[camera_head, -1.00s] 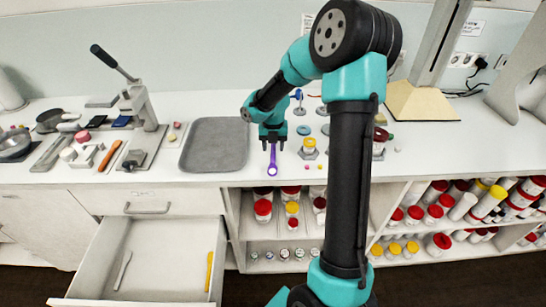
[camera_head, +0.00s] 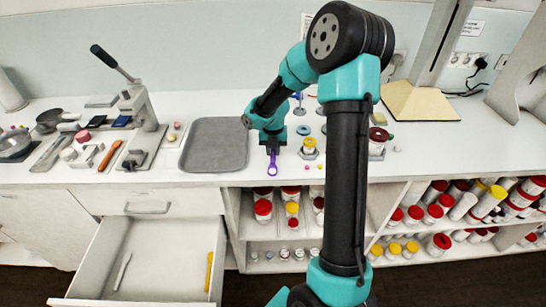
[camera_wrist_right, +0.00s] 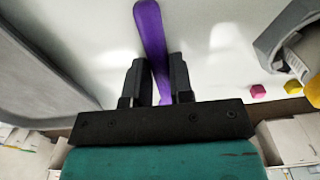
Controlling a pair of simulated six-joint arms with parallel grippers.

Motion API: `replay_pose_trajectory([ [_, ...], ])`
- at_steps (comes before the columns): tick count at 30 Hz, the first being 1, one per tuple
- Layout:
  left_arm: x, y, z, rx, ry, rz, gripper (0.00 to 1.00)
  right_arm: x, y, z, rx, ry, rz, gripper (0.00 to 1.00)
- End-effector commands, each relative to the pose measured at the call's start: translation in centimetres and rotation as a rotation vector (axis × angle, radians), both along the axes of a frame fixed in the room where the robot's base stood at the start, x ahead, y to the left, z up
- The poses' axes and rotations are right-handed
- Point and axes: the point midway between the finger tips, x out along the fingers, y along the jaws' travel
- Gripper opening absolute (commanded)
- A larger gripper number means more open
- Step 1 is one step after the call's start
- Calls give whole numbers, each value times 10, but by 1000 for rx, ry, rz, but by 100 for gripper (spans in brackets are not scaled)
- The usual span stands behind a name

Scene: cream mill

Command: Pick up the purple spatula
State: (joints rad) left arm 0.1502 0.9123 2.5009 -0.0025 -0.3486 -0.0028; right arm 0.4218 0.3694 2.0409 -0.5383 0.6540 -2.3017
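The purple spatula (camera_head: 272,168) lies on the white counter near its front edge, right of the grey tray. In the wrist view its purple handle (camera_wrist_right: 152,32) runs from the top down between the two black fingers. My right gripper (camera_head: 272,148) is directly above the spatula and hides its far part. In the wrist view the right gripper (camera_wrist_right: 158,82) has one finger on each side of the handle. A narrow gap shows beside the handle, so the fingers look open around it. My left gripper is not in view.
The grey tray (camera_head: 215,122) lies just left of the gripper. A yellow-banded jar (camera_head: 310,146) stands on the right, with small pink and yellow cubes near it. An open drawer (camera_head: 110,258) juts out below at the left. Shelves with jars are under the counter.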

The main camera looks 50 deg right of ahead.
Motion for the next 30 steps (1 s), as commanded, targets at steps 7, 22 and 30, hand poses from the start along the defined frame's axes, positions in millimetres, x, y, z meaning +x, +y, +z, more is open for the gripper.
replay_pose_trajectory([
  [7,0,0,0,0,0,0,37,0,0,0,0,0,0,0],
  [22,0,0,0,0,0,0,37,0,0,12,-1,-1,-2,0],
  [30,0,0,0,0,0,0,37,-3,3,37,0,1,1,0],
])
